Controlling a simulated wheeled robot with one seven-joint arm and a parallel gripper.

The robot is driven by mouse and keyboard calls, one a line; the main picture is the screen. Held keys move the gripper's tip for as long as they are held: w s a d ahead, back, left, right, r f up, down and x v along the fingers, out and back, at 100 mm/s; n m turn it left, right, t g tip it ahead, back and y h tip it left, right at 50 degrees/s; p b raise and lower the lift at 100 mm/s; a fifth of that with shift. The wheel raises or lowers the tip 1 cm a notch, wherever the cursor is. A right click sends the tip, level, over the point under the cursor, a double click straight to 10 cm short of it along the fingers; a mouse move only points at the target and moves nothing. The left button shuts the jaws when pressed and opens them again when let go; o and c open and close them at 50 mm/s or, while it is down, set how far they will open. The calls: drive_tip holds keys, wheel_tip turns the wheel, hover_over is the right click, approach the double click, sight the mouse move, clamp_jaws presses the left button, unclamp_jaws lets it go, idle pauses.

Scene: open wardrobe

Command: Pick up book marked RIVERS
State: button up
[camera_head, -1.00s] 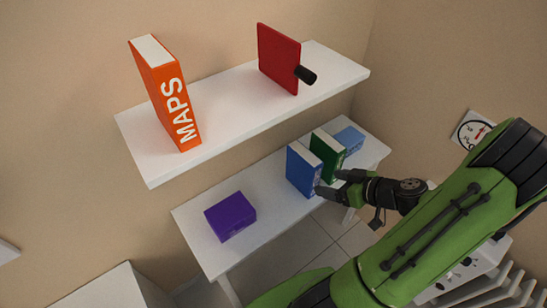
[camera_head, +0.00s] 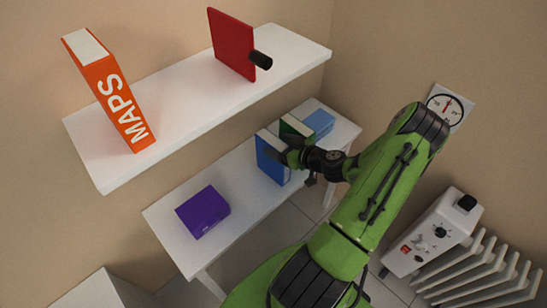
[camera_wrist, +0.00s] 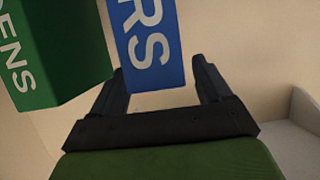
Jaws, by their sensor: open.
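The blue book (camera_head: 268,162) stands upright on the lower white shelf, beside a green book. In the wrist view the blue book (camera_wrist: 150,45) shows the white letters "RS"; the rest of its title is out of view. My gripper (camera_wrist: 158,72) is open there, with one finger on each side of the blue book's near end. The left finger lies by the gap between the blue and green books. I cannot tell whether either finger touches a book. In the head view my gripper (camera_head: 286,153) is at the front of these books and partly covers them.
The green book (camera_head: 296,126), lettered "ENS" in the wrist view, is close beside the blue one. A light blue box (camera_head: 319,122) stands behind it. A purple box (camera_head: 203,211) is nearer on the lower shelf. The upper shelf (camera_head: 190,105) holds an orange MAPS book (camera_head: 110,95) and a red panel (camera_head: 232,45).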

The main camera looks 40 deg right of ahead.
drive_tip(key=shift+x, duration=1.1)
drive_tip(key=shift+s, duration=0.1)
clamp_jaws()
